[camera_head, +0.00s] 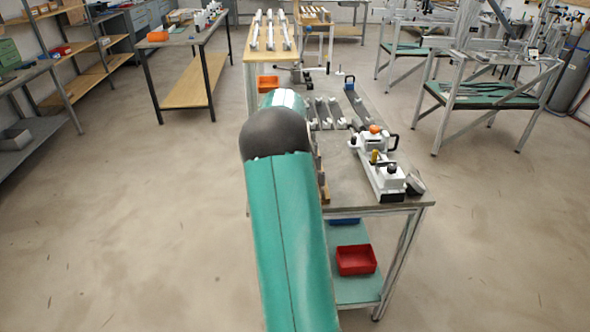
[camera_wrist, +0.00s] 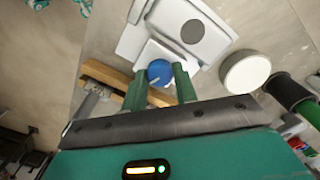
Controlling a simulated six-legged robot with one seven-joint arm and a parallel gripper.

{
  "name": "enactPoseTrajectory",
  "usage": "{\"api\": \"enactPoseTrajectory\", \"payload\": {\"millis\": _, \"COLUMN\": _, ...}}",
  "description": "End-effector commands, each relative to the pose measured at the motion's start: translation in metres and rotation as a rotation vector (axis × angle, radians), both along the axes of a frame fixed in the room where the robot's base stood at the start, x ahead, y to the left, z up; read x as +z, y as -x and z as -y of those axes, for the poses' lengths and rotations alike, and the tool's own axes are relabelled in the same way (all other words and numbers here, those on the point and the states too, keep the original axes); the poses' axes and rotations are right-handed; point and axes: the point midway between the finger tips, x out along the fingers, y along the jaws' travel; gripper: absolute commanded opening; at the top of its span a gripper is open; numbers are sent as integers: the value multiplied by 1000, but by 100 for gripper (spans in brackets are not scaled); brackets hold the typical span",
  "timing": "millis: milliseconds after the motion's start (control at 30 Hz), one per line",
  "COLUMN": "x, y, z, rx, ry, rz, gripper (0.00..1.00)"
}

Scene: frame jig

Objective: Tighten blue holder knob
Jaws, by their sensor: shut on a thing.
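The blue holder knob (camera_wrist: 156,68) shows in the wrist view, round with a pale line on its top. It sits at the near end of a white holder (camera_wrist: 205,48) that has a grey round spot. My gripper (camera_wrist: 162,78) has its two green fingers on either side of the knob and is shut on it. In the head view my teal arm hides the gripper and the knob. I cannot tell the knob's turn angle or how tight it is.
A wooden bar (camera_wrist: 108,78) lies left of the knob, and a white round part (camera_wrist: 245,72) stands to the right. In the head view the workbench (camera_head: 412,204) carries white fixtures (camera_head: 388,178) at right. A red bin (camera_head: 356,260) sits on its lower shelf.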

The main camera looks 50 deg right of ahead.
Motion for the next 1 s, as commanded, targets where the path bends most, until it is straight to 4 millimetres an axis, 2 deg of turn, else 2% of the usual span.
{"api": "enactPoseTrajectory", "payload": {"millis": 100, "x": 1, "y": 0, "z": 0, "rx": 1, "ry": 1, "rz": 1, "gripper": 6}}
{"api": "enactPoseTrajectory", "payload": {"millis": 133, "x": 1, "y": 0, "z": 0, "rx": 1, "ry": 1, "rz": 1, "gripper": 35}}
{"api": "enactPoseTrajectory", "payload": {"millis": 200, "x": 1, "y": 0, "z": 0, "rx": 1, "ry": 1, "rz": 1, "gripper": 48}}
{"api": "enactPoseTrajectory", "payload": {"millis": 233, "x": 0, "y": 0, "z": 0, "rx": 1, "ry": 1, "rz": 1, "gripper": 51}}
{"api": "enactPoseTrajectory", "payload": {"millis": 500, "x": 1, "y": 0, "z": 0, "rx": 2, "ry": 0, "rz": 0, "gripper": 51}}
{"api": "enactPoseTrajectory", "payload": {"millis": 633, "x": 9, "y": 0, "z": 0, "rx": 2, "ry": 1, "rz": 1, "gripper": 51}}
{"api": "enactPoseTrajectory", "payload": {"millis": 767, "x": 30, "y": 0, "z": 1, "rx": 2, "ry": 3, "rz": 3, "gripper": 51}}
{"api": "enactPoseTrajectory", "payload": {"millis": 1000, "x": 83, "y": -1, "z": 0, "rx": 2, "ry": 3, "rz": 4, "gripper": 51}}
